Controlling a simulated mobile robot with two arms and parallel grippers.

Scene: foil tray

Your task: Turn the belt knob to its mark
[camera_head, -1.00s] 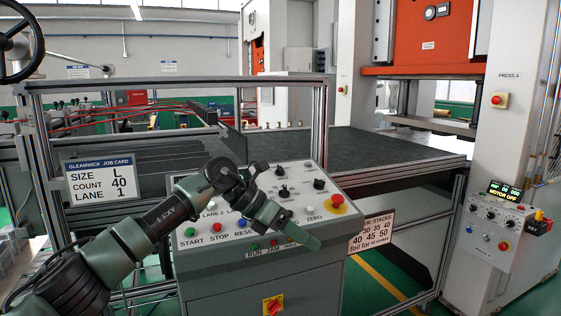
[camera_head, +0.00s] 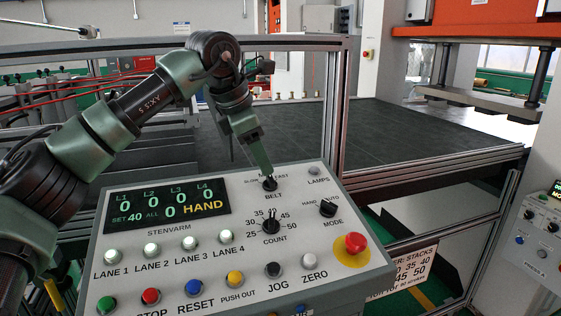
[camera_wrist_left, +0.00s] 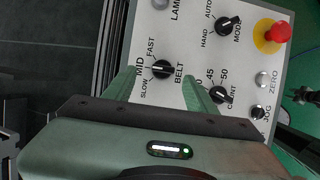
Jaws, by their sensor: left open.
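The belt knob (camera_head: 269,184) is a small black knob at the top of the control panel (camera_head: 335,262), above the word BELT. My left gripper (camera_head: 268,170) points down at it from above and partly covers its scale. In the left wrist view the belt knob (camera_wrist_left: 162,69) shows between SLOW, MID and FAST; its bar seems to lie roughly toward MID, but I cannot tell exactly. The left fingers (camera_wrist_left: 160,82) are open, one on each side of the knob's line; contact is not clear. My right gripper is not in view.
The count knob (camera_head: 271,226) and mode knob (camera_head: 328,208) sit close by on the panel. A red emergency button (camera_head: 355,242) is at its right. Several lane buttons and coloured buttons line the front. A metal frame post (camera_head: 338,110) stands behind the panel.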

